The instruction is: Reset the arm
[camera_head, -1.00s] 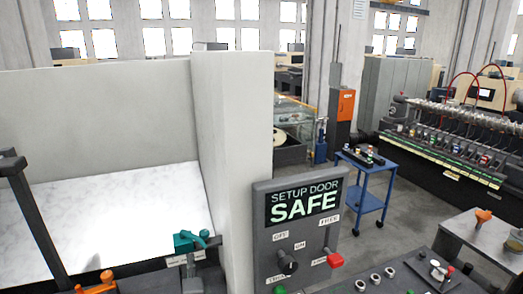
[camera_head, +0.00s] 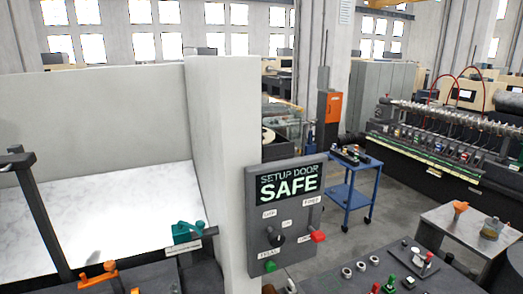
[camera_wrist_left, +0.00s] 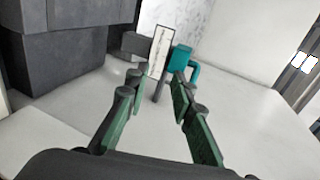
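My left gripper (camera_wrist_left: 157,88) is open in the left wrist view, its two dark green-padded fingers apart with nothing between them. Beyond the fingertips are a white label plate (camera_wrist_left: 160,52) and a teal fitting (camera_wrist_left: 182,62). I cannot tell whether a finger touches either. The teal fitting (camera_head: 186,232) also shows at the lower middle left of the head view, beside a small label plate. Neither gripper shows in the head view, and my right gripper is in no frame.
A control panel (camera_head: 288,210) reads "SETUP DOOR SAFE" and has a black knob and red lever. A grey wall (camera_head: 225,150) stands left of it. An orange part (camera_head: 97,275) is at lower left. A blue cart (camera_head: 350,187) stands on the floor behind.

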